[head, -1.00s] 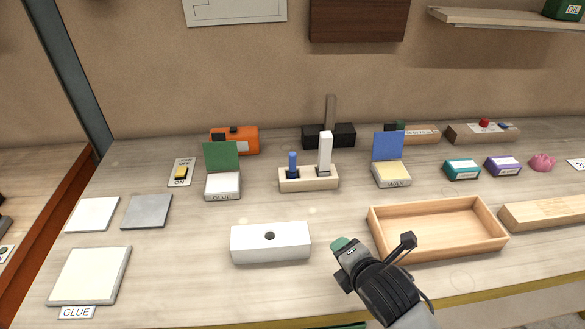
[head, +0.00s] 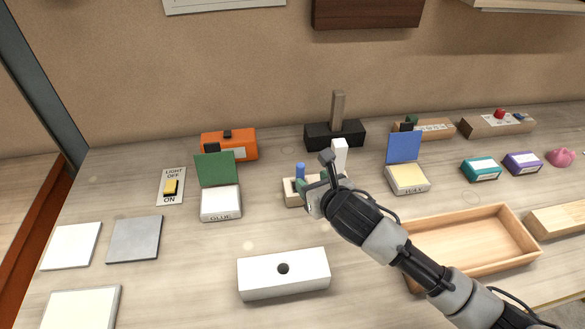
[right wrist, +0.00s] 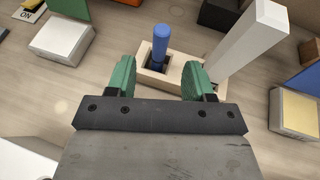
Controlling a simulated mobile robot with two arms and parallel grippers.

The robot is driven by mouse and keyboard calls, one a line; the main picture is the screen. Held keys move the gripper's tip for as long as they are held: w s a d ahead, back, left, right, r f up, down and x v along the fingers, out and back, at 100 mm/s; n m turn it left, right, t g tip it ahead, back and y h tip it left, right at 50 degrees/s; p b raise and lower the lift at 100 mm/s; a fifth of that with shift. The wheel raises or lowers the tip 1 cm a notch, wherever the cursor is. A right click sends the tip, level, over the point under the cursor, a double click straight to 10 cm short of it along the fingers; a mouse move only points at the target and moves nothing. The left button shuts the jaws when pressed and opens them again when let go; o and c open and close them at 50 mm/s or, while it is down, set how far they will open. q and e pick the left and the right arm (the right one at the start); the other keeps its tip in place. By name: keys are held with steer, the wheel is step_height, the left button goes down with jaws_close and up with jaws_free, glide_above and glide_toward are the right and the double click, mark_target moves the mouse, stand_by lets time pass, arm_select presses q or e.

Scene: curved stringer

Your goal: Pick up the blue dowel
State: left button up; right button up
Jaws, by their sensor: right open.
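The blue dowel (head: 300,171) stands upright in a slot of the light wooden holder (head: 292,193). A white block (head: 340,155) stands in the same holder, to its right. In the right wrist view the blue dowel (right wrist: 158,45) shows between and beyond the green fingers of my right gripper (right wrist: 158,78). That gripper is open and empty, and the white block (right wrist: 245,40) is beyond its right finger. In the head view my right gripper (head: 305,190) is in front of the holder and hides part of it. My left gripper is not in view.
A white block with a hole (head: 283,273) lies in front of the holder. The glue box (head: 220,204) with a green lid is at left, the wax box (head: 407,180) with a blue lid at right. An empty wooden tray (head: 485,245) is at front right, partly behind my arm.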

mark_target(302, 174)
steer(key=x, duration=0.4)
steer(key=shift+w+a, duration=0.15)
steer(key=x, duration=0.4)
steer(key=shift+w+f+p, duration=0.15)
steer(key=shift+f+p, duration=0.1)
steer(key=shift+p, duration=0.1)
steer(key=shift+w+a+f, duration=0.2)
steer(key=shift+w, duration=0.2)
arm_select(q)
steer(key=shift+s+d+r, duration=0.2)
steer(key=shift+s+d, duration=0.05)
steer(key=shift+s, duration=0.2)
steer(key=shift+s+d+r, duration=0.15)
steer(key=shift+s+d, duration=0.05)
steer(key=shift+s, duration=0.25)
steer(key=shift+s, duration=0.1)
arm_select(e)
steer(key=shift+c, duration=0.4)
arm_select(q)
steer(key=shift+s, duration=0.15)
arm_select(e)
jaws_close()
